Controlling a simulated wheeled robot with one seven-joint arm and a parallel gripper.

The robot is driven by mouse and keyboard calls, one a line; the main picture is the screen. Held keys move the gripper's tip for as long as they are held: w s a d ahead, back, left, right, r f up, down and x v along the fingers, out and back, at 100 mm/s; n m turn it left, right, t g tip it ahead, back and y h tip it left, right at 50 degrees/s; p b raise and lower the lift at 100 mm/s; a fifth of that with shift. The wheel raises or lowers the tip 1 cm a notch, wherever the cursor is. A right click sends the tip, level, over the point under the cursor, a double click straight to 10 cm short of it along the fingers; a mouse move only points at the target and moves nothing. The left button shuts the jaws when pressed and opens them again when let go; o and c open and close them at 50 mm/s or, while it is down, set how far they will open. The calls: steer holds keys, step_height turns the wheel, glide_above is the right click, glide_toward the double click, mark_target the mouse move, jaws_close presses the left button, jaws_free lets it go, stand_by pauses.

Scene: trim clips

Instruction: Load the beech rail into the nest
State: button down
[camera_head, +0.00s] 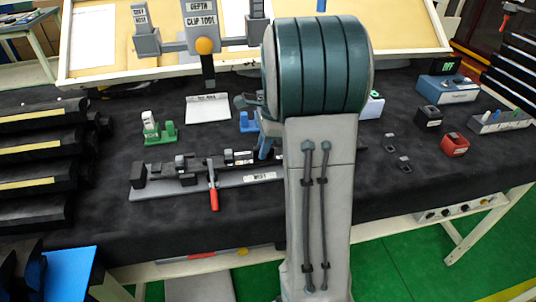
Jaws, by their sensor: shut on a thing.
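The nest (262,177) is a long grey plate with a label and black blocks, lying near the front of the dark table. A lever with a red handle (213,198) stands at its front edge. A dark bar with pale patches (240,158) runs along the top of the nest toward my gripper; no beech colour shows on it, and I cannot tell how it is seated. My gripper (265,146) shows only as bluish parts left of my arm, at the bar, shut. My arm hides the rest of it and the nest's right end.
Black racks with pale strips (38,185) fill the left side. A clip tool (203,44) stands at the back. A green holder (158,130) and a white card (208,108) lie behind the nest. Red (455,145) and black (428,116) bins stand at the right.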

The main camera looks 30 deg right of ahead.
steer(key=shift+w+a+f, duration=0.1)
steer(key=shift+w+a, duration=0.1)
steer(key=shift+a, duration=0.7)
steer(key=c, duration=1.2)
jaws_free()
steer(key=shift+f, duration=0.1)
